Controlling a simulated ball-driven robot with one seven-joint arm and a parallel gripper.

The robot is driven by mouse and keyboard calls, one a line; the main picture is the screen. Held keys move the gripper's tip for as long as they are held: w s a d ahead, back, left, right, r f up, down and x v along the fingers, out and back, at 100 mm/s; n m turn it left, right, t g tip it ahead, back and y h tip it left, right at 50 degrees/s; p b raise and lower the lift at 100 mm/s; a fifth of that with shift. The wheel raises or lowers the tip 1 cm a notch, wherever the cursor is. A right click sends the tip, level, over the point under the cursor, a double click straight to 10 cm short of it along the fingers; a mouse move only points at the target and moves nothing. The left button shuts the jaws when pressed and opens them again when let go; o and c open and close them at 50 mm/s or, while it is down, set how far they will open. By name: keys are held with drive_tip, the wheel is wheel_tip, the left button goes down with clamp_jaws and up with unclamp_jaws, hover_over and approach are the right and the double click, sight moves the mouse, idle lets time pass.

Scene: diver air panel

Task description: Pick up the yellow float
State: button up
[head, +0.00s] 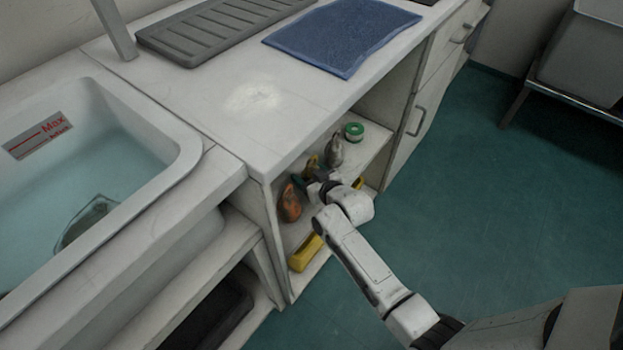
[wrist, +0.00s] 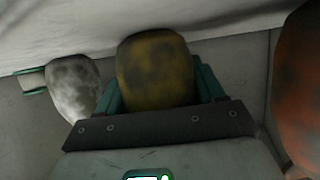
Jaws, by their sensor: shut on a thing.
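The yellow float (wrist: 155,68) is a rounded, mottled dark-yellow body between the two green fingers of my gripper (wrist: 157,88) in the wrist view. My gripper is shut on it. In the head view, my gripper (head: 312,178) reaches into the open cabinet compartment under the worktop. There the yellow float (head: 312,163) shows only as a small patch, partly hidden by my gripper. I cannot tell whether the float touches the shelf.
An orange float (head: 289,204) stands close at the left and a grey-white float (head: 335,151) behind; the wrist view shows both. A green-rimmed roll (head: 354,131) and a yellow block (head: 306,252) are also in the compartment. The worktop (head: 215,110) overhangs it.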

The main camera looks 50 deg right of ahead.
sight(316, 167)
drive_tip(key=shift+r, duration=0.1)
drive_tip(key=shift+r+p, duration=0.3)
drive_tip(key=shift+r, duration=0.25)
wheel_tip(316, 167, up, 3)
drive_tip(key=shift+s+f+p, duration=0.1)
drive_tip(key=shift+f+p, duration=0.1)
drive_tip(key=shift+p, duration=0.35)
drive_tip(key=s+r, duration=0.1)
drive_tip(key=s+a+r+p, duration=0.1)
drive_tip(key=r, duration=0.1)
drive_tip(key=s+a+r+p, duration=0.1)
drive_tip(key=s+r, duration=0.1)
drive_tip(key=shift+a+r, duration=0.1)
drive_tip(key=shift+r, duration=0.05)
drive_tip(key=a+p+v, duration=0.1)
drive_tip(key=p+v, duration=0.1)
drive_tip(key=v, duration=0.8)
drive_tip(key=shift+w+a, duration=0.3)
drive_tip(key=shift+a, duration=0.1)
